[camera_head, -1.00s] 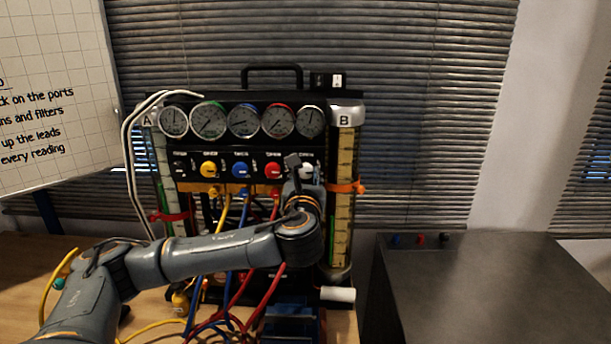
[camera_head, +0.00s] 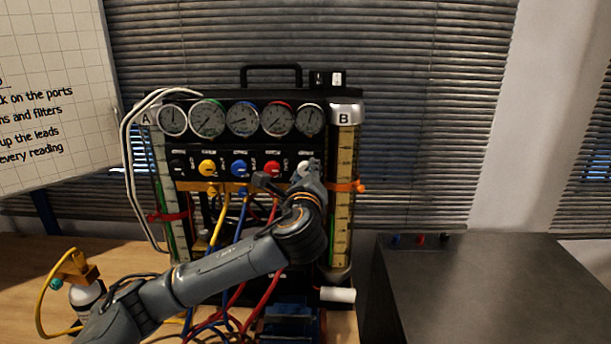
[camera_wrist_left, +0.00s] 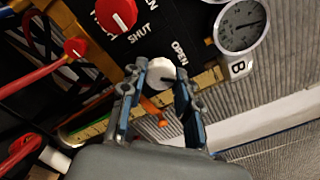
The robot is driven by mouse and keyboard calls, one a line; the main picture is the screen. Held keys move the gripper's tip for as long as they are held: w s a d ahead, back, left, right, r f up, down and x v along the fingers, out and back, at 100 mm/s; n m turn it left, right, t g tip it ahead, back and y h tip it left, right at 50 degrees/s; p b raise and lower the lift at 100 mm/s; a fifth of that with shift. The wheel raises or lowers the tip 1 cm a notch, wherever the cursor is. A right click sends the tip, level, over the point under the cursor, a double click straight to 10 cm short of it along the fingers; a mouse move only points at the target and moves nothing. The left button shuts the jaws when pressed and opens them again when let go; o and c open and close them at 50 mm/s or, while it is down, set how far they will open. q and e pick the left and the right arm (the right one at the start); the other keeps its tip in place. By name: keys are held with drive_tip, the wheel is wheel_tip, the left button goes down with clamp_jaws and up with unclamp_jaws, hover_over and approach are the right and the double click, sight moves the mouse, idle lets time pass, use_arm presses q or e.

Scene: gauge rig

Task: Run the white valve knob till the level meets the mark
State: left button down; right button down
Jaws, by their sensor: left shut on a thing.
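The white valve knob (camera_head: 304,167) is at the right end of the knob row on the rig panel. It also shows in the left wrist view (camera_wrist_left: 160,73), beside the lettering OPEN and SHUT. My left gripper (camera_head: 310,172) is at the knob; in the wrist view its fingers (camera_wrist_left: 159,80) stand on either side and it is shut on the knob. Tube B (camera_head: 342,220), with a yellow scale, carries an orange band (camera_head: 347,187). Tube A (camera_head: 160,180) carries a red band (camera_head: 168,216). My right gripper is not in view.
Several dial gauges (camera_head: 242,120) sit above the knobs. Yellow, blue and red hoses (camera_head: 240,235) hang below, near my left arm. A bottle (camera_head: 87,293) stands at left on the wooden bench. A dark box (camera_head: 480,290) is at right.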

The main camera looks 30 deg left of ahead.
use_arm(q)
drive_tip(key=n, duration=0.3)
drive_tip(key=shift+f+n, duration=0.1)
drive_tip(key=shift+n, duration=0.3)
drive_tip(key=shift+n+b, duration=0.5)
drive_tip(key=shift+n, duration=1.7)
drive_tip(key=c, duration=1)
unclamp_jaws()
drive_tip(key=v, duration=1.2)
